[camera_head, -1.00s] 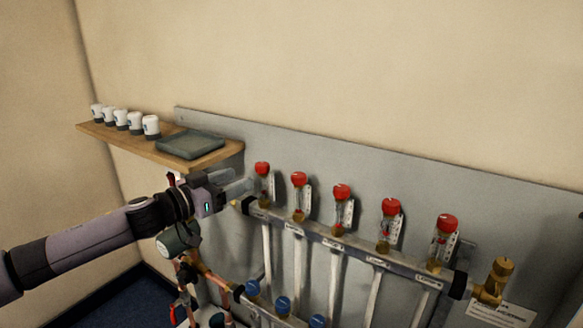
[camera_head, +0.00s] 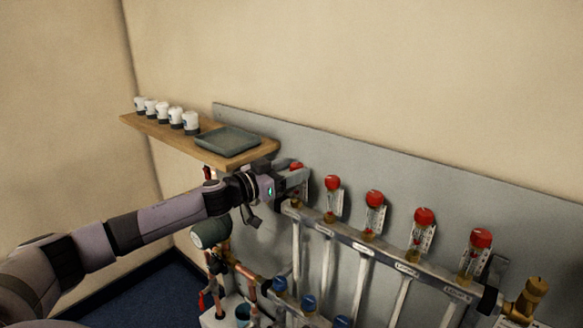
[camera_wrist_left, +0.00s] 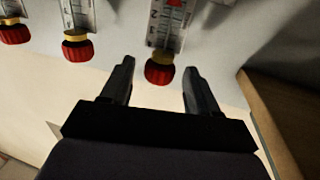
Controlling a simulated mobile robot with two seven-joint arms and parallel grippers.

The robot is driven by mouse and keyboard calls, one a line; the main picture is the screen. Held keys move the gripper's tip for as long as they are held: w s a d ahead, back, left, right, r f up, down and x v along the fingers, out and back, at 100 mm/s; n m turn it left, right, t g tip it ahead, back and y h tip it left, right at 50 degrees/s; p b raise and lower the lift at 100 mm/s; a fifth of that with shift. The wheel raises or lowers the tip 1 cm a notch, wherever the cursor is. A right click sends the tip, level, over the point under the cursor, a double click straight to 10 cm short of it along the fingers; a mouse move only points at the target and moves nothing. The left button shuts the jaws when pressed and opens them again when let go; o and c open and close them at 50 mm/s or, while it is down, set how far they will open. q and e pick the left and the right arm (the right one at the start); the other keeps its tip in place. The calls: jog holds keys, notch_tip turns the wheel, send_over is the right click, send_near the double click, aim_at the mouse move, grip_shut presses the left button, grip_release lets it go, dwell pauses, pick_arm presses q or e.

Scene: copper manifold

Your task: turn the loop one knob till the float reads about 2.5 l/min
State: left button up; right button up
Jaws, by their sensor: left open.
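The leftmost red knob (camera_head: 296,166), atop the first flow gauge on the upper manifold bar, is partly hidden by my left gripper (camera_head: 298,181) in the head view. In the left wrist view this knob (camera_wrist_left: 159,71) appears upside down, with a yellow collar, between and just beyond the fingertips of my left gripper (camera_wrist_left: 157,72). The fingers are open, with a gap on both sides. The gauge's clear tube and scale (camera_wrist_left: 164,28) show above it, with a red part at the picture's top edge. I cannot read the flow value. My right gripper is out of view.
Several more red-knobbed gauges (camera_head: 375,210) stand in a row to the right. A wooden shelf (camera_head: 190,146) with white-capped pieces and a grey tray (camera_head: 228,141) lies just above my left gripper. Copper pipes and blue caps (camera_head: 308,302) are below.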

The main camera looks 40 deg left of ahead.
pick_arm(q)
jog(key=shift+w+d, duration=0.1)
jog(key=shift+w, duration=0.15)
jog(key=shift+c, duration=0.2)
jog(key=c, duration=1)
